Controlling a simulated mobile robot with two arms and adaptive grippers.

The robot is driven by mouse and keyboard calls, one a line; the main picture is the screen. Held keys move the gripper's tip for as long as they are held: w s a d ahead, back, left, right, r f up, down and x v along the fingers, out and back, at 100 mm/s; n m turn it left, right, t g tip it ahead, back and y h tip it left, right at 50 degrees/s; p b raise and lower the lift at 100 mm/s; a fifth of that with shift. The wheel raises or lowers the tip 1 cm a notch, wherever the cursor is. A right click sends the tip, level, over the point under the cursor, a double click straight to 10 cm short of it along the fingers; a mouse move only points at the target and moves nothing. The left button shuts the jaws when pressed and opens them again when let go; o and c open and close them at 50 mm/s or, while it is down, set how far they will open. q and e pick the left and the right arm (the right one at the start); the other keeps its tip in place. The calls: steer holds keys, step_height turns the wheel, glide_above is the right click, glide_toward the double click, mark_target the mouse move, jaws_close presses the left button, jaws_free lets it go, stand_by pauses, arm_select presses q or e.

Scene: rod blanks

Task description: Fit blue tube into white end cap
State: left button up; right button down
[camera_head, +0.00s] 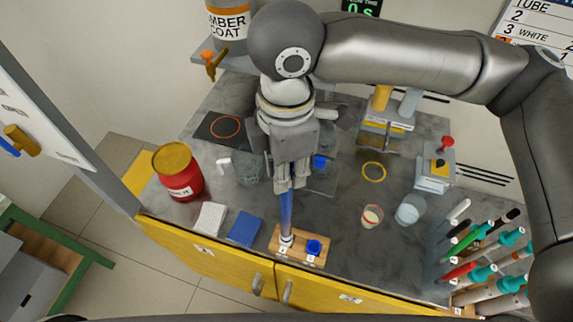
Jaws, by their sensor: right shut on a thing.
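My right gripper (286,182) points down over the front part of the bench and is shut on the blue tube (285,214). The tube stands roughly upright below the fingers. Its lower end is at the white end cap (286,241), which sits on the left side of a small wooden block (300,258). From this view I cannot tell whether the tube is inside the cap or just touching it. A blue cap (314,247) sits on the right side of the same block. My left gripper is not in view.
A red drum (178,174), a white pad (210,218) and a blue pad (244,229) are left of the block. A cup (371,216) and a clear beaker (410,209) stand to the right. A rack of colored rods (485,250) fills the right front.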

steer(key=c, duration=1.3)
jaws_free()
steer(key=shift+f, duration=0.15)
steer(key=shift+c, duration=0.2)
step_height(320, 180, up, 12)
steer(key=shift+r+b, duration=0.2)
steer(key=shift+b, duration=0.35)
